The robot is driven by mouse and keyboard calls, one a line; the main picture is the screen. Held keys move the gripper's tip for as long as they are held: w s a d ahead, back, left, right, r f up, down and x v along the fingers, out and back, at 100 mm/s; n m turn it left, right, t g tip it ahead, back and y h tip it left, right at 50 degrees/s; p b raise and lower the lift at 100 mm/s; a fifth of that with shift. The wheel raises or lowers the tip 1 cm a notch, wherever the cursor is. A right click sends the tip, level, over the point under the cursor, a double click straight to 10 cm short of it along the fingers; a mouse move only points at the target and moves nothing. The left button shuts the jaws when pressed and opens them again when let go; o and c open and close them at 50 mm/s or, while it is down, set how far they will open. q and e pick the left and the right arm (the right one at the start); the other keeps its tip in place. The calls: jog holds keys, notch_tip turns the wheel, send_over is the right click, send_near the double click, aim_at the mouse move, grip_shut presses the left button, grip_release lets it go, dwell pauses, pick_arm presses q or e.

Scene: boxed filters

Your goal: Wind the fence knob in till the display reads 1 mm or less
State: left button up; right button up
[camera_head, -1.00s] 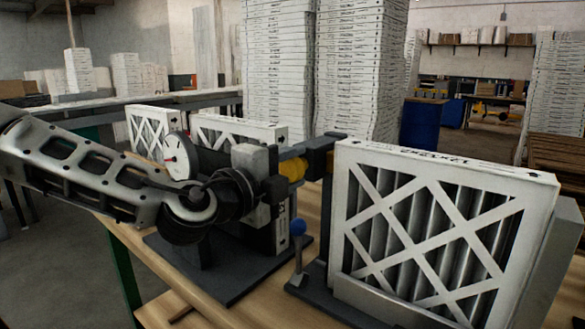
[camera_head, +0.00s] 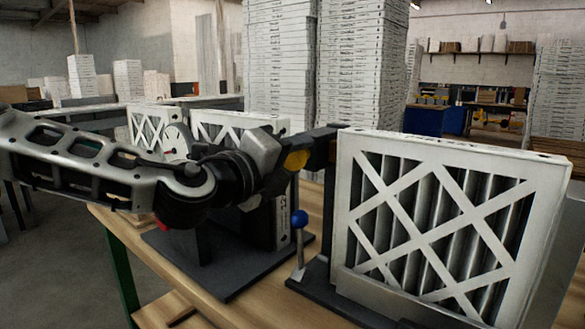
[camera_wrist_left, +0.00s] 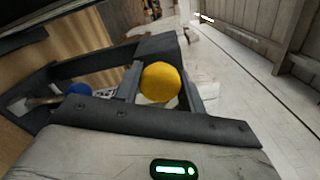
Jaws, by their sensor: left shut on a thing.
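The yellow fence knob (camera_head: 295,161) sits at the left end of a dark arm (camera_head: 322,146) beside the large boxed filter (camera_head: 440,220). My left gripper (camera_head: 291,158) reaches it from the left, rolled to a slant, and is shut on it. In the left wrist view the round yellow knob (camera_wrist_left: 160,82) sits between the two fingers of the gripper (camera_wrist_left: 161,88). A white round dial (camera_head: 178,141) is mostly hidden behind my left wrist. I can read no millimetre value in any view. My right gripper is not in view.
A lever with a blue ball (camera_head: 299,218) stands on a dark base just below the knob. Two smaller filters (camera_head: 235,130) (camera_head: 152,122) stand behind my left arm. Tall stacks of white boxes (camera_head: 360,70) stand behind.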

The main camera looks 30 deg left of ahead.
pick_arm(q)
jog(key=m+b, duration=0.2)
jog(key=m, duration=0.2)
jog(key=shift+m+b, duration=0.3)
jog(key=shift+m, duration=0.9)
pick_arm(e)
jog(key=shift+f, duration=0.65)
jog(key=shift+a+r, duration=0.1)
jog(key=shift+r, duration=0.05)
pick_arm(q)
jog(key=o, duration=1)
jog(key=shift+c, duration=0.2)
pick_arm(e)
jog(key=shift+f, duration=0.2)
